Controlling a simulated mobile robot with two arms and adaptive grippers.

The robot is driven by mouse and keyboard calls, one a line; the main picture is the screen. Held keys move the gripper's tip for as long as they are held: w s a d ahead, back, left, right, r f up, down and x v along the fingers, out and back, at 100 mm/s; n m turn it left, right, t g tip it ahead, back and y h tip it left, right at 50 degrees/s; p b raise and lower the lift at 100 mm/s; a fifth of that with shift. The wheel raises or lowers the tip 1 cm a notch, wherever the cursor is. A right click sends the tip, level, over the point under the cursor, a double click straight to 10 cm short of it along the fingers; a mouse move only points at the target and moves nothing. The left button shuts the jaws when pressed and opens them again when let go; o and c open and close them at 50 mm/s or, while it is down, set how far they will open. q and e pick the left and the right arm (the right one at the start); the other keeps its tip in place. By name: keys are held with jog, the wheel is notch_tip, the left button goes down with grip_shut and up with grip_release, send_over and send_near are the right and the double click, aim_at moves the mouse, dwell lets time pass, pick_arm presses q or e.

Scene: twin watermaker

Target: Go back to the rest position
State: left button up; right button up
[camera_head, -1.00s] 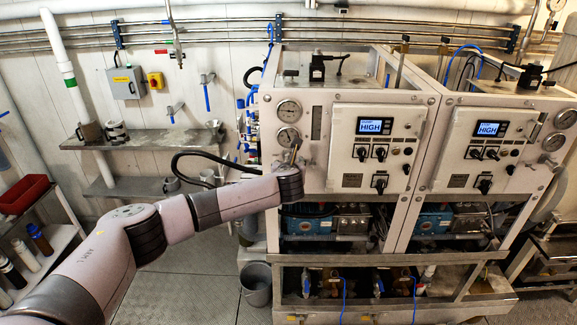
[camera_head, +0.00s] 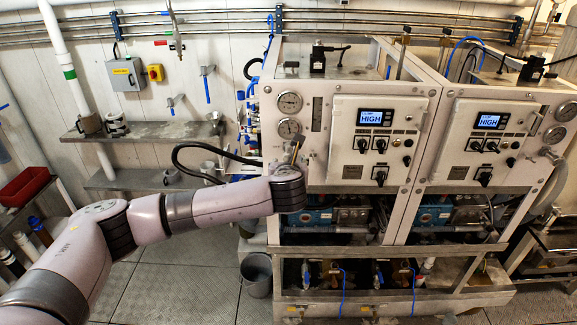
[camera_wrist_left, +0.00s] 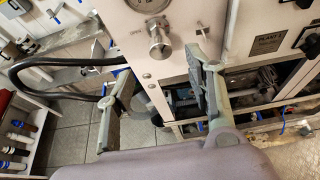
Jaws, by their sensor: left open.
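My left gripper (camera_wrist_left: 158,64) is open and empty in the left wrist view, its two fingers apart over the front of the left watermaker unit. A metal valve knob (camera_wrist_left: 160,45) shows beyond and between the fingertips; I see no contact with it. In the head view, my left arm reaches in from the lower left, and its wrist ends before the left unit (camera_head: 318,150), below the gauges. The wrist hides most of the gripper there. My right gripper is not in view.
The right watermaker unit (camera_head: 450,150) stands beside the left one; both displays read HIGH. A wall shelf (camera_head: 160,132) and a black hose (camera_head: 195,150) lie left of the units. A grey bucket (camera_head: 257,275) stands on the floor. A red bin (camera_head: 22,187) sits at far left.

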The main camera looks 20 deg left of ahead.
pick_arm(q)
jog(key=shift+v, duration=0.85)
notch_tip(320, 180, down, 28)
jog(key=n+g+h+b, duration=0.25)
jog(key=n+b, duration=0.25)
jog(key=n, duration=0.4)
jog(key=s+a+f+n+g+b, duration=0.15)
jog(key=s+f+n, duration=0.35)
jog(key=f, duration=0.6)
jog(key=s+f+n+g+b, duration=0.2)
jog(key=s+f, duration=0.5)
jog(key=f, duration=0.4)
jog(key=s+a+f+n+g+h+b, duration=0.15)
jog(key=s+f+n, duration=0.25)
jog(key=s+f, duration=0.75)
jog(key=s+a+f+n+g+b, duration=0.15)
jog(key=s+f+n, duration=0.25)
jog(key=s+f, duration=0.7)
jog(key=s+f+n+g+b, duration=0.1)
jog(key=s+f+n, duration=0.2)
jog(key=s, duration=0.9)
jog(key=s+f+n+g+b, duration=0.1)
jog(key=s+f+n+b, duration=0.1)
jog(key=s, duration=1.1)
notch_tip(320, 180, down, 3)
jog(key=shift+s+d+r+n+g, duration=0.25)
jog(key=shift+n+g, duration=0.15)
jog(key=shift+n, duration=0.4)
